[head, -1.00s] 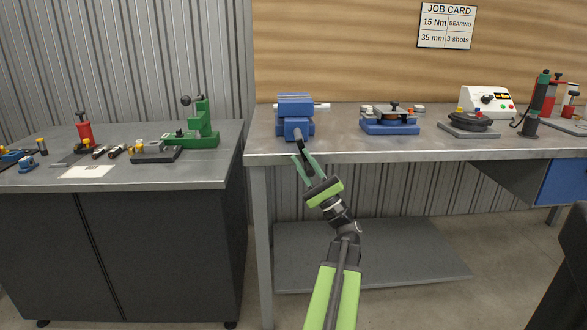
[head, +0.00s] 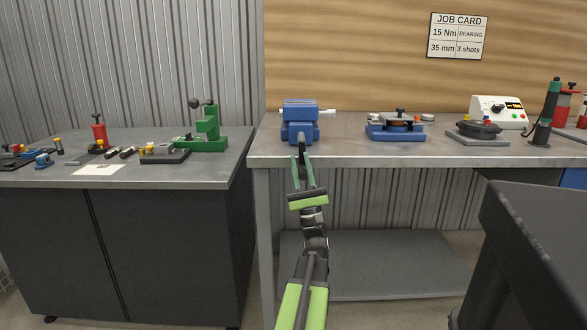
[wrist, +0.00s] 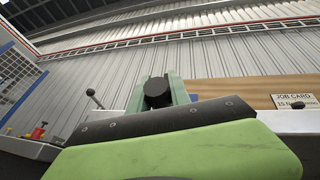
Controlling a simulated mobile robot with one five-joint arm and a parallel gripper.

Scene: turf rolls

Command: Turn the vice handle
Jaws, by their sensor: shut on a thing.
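The blue vice (head: 299,122) stands at the front left edge of the grey workbench. Its dark handle (head: 302,149) points out over the bench's front edge towards me. My gripper (head: 303,163) is in front of the vice and below its body, with its two green fingers on either side of the handle, shut on it. In the wrist view, the round black end of the handle (wrist: 157,92) sits between the fingers. The gripper's green and black body hides the rest of the vice there.
A blue fixture (head: 396,128), a black round part on a grey base (head: 479,132) and a white control box (head: 498,110) stand right of the vice. A green press (head: 206,133) is on the left bench. A dark slab (head: 540,230) fills the lower right.

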